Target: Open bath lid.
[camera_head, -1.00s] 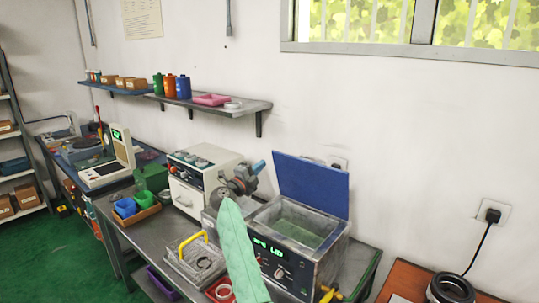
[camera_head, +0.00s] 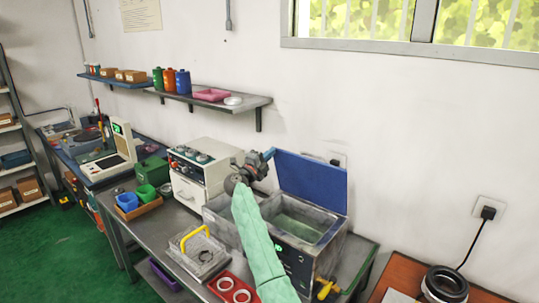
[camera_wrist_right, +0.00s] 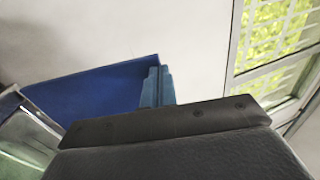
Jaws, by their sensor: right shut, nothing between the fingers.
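The bath (camera_head: 306,222) is a grey metal box on the bench with an open top and pale greenish liquid inside. Its blue lid (camera_head: 312,183) stands raised at the back, close to the wall. The lid also shows in the right wrist view (camera_wrist_right: 95,88). My right gripper (camera_head: 268,154), with blue fingers, is shut and empty near the lid's left upper edge. Its fingers also show in the right wrist view (camera_wrist_right: 157,86), in front of the lid's right end; whether they touch it I cannot tell. My green-sleeved right arm hides part of the bath's front. My left gripper is out of view.
A wire basket with a yellow handle (camera_head: 198,252) and a red tray with white rings (camera_head: 234,288) lie left of the bath. A white oven-like unit (camera_head: 203,172) stands behind them. A shelf (camera_head: 208,101) is above. A wooden table (camera_head: 396,283) is at right.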

